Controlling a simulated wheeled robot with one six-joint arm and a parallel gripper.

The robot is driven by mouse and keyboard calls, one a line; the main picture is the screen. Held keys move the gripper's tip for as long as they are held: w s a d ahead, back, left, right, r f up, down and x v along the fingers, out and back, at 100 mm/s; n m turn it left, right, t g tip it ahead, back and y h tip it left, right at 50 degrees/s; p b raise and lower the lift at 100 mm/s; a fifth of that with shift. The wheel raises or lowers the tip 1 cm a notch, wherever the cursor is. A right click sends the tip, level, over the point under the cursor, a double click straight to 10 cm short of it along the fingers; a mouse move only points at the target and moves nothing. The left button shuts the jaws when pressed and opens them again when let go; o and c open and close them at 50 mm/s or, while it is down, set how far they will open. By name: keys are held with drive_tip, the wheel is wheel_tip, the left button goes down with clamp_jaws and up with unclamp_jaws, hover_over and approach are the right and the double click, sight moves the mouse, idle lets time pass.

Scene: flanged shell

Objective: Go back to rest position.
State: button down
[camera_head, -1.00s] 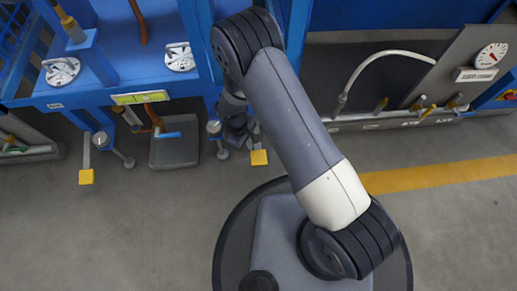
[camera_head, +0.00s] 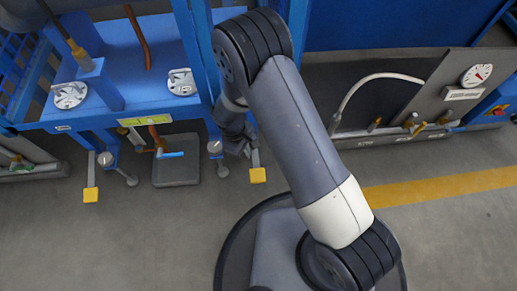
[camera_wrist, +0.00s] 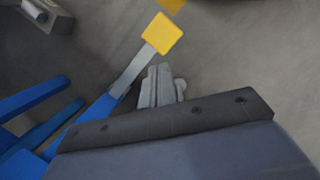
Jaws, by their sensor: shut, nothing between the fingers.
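My arm reaches up the middle of the head view from my round base and bends over beside the blue frame (camera_head: 205,70). My gripper (camera_head: 237,140) hangs under its far end, dark and partly hidden by the arm. In the wrist view my gripper (camera_wrist: 160,80) shows as two grey fingers close together, shut and empty. They point toward the floor and a yellow pedal (camera_wrist: 162,34) on a grey lever. That pedal seems to be the right-hand one in the head view (camera_head: 258,176). I cannot tell whether the fingers touch the lever.
The blue bench (camera_head: 140,50) holds tools and two metal clamps. Another yellow pedal (camera_head: 91,195) and a grey box (camera_head: 176,170) are below it. A dark panel with a gauge (camera_head: 477,75) and a curved hose (camera_head: 375,82) stands right. The front floor is open.

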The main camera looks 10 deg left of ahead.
drive_tip(key=b, duration=0.4)
hover_over(255, 172)
drive_tip(key=w+a, duration=0.1)
drive_tip(key=a, duration=0.2)
drive_tip(key=w+a+x, duration=0.1)
drive_tip(key=a+x, duration=0.1)
drive_tip(key=x, duration=0.6)
drive_tip(key=d+p, duration=0.1)
drive_tip(key=s+d+p, duration=0.1)
drive_tip(key=d, duration=0.1)
drive_tip(key=shift+s+d+r+p, duration=0.1)
drive_tip(key=shift+s+r+p, duration=0.05)
drive_tip(key=shift+r+p, duration=0.15)
drive_tip(key=shift+r, duration=0.35)
